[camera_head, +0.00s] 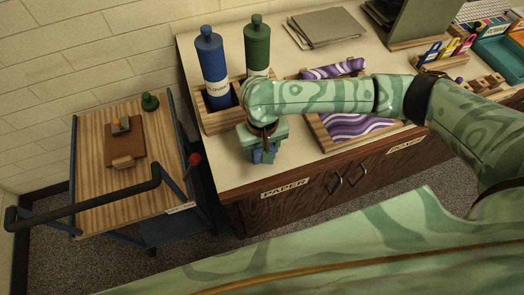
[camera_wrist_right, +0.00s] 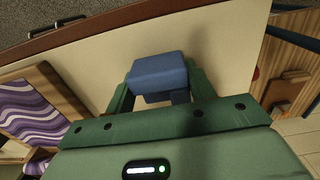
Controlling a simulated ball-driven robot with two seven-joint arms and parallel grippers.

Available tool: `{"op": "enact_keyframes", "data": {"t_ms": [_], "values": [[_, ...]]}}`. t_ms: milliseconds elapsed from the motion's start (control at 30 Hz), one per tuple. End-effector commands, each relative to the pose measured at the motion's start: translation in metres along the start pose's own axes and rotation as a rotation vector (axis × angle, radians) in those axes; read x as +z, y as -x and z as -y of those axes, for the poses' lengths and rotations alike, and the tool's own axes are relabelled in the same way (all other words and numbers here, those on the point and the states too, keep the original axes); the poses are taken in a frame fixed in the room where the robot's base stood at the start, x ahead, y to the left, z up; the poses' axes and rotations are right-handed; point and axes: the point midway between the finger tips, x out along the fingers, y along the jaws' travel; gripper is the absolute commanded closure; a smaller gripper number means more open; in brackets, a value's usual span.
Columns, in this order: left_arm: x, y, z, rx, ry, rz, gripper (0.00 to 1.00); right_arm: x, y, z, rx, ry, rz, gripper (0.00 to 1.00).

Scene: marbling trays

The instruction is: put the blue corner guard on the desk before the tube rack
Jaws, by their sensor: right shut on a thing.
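My right gripper (camera_head: 264,147) is shut on the blue corner guard (camera_head: 265,156). The guard is mostly hidden under the gripper in the head view. In the wrist view the blue corner guard (camera_wrist_right: 158,72) shows between the two green fingers. The guard is over the front part of the desk (camera_head: 222,160); I cannot tell whether it touches the top. The wooden tube rack (camera_head: 220,121) stands just behind, holding a blue tube (camera_head: 213,75) and a green tube (camera_head: 257,42). My arm hides part of the rack. My left gripper is not in view.
A wooden tray with purple marbled paper (camera_head: 350,127) lies right of the gripper. A trolley (camera_head: 92,190) with a brown board (camera_head: 125,143) stands left of the desk. Grey folders (camera_head: 327,27) lie at the back. The desk's front left corner is clear.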

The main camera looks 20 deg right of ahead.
Motion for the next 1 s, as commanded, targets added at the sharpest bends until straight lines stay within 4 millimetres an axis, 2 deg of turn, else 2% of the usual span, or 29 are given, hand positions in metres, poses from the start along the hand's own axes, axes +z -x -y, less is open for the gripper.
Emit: {"op": "enact_keyframes", "data": {"t_ms": [33, 367, 400, 467, 500, 800, 867, 1000], "values": [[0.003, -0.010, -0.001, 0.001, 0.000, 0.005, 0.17, 0.000, -0.013, 0.000, -0.001, 0.000, 0.003, 0.68], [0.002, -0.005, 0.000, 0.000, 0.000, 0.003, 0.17, 0.000, -0.011, -0.001, 0.000, 0.000, -0.001, 0.68], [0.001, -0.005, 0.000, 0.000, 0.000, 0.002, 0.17, 0.000, -0.012, -0.001, 0.001, 0.000, -0.002, 0.43], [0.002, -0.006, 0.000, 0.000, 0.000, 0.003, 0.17, 0.000, -0.012, -0.001, 0.000, 0.000, -0.002, 0.27], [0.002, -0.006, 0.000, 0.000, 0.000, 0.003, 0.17, 0.000, -0.012, -0.001, 0.000, 0.000, -0.002, 0.24], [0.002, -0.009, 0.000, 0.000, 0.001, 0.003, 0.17, -0.001, -0.011, -0.001, -0.001, 0.001, -0.002, 0.24], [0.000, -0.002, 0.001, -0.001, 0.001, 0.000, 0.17, 0.000, -0.002, -0.001, 0.000, 0.000, -0.003, 0.24], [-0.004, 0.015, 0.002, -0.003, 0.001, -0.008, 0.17, -0.001, 0.029, -0.001, 0.000, 0.000, -0.006, 0.24]]}}
